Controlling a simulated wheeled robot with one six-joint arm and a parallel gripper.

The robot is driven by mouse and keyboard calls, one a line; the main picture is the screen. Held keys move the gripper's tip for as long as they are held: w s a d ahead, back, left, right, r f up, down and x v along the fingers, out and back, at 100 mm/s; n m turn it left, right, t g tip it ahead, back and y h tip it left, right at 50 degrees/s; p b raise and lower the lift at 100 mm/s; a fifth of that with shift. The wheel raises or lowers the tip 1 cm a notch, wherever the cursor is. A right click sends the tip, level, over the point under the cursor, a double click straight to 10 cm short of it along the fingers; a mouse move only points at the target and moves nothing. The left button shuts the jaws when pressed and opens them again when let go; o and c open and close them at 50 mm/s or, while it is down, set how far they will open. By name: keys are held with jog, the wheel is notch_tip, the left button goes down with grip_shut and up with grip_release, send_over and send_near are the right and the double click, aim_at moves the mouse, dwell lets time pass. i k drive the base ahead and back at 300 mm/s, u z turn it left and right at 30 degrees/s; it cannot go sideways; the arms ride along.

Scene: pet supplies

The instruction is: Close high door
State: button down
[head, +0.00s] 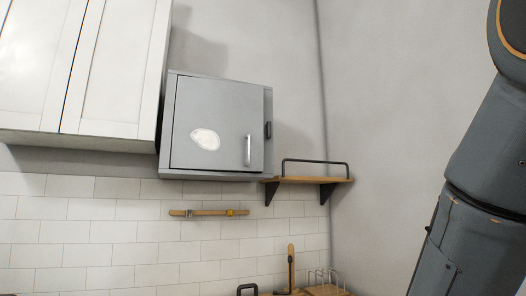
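A grey wall cabinet (222,80) hangs high on the wall, right of the white cupboards. Its grey door (225,110) lies across its front and looks flush or nearly so; I cannot tell if a small gap remains. The door has a light vertical handle (248,150) at its lower right and a pale oval patch (205,139). A dark fitting (268,130) sits at the cabinet's right edge. My arm stands at the right side of the picture, well apart from the cabinet. My gripper is out of view.
White cupboards (115,70) adjoin the cabinet on the left. A wooden shelf (315,180) with a black rail is at its lower right. A wooden strip (208,213) is on the tiles below. A wire rack (325,280) stands at the bottom.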

aim_at(219, 124)
jog(key=z, duration=0.05)
jog(key=k, duration=0.5)
jog(key=u, duration=0.7)
jog(key=i, duration=1.55)
jog(key=z, duration=0.5)
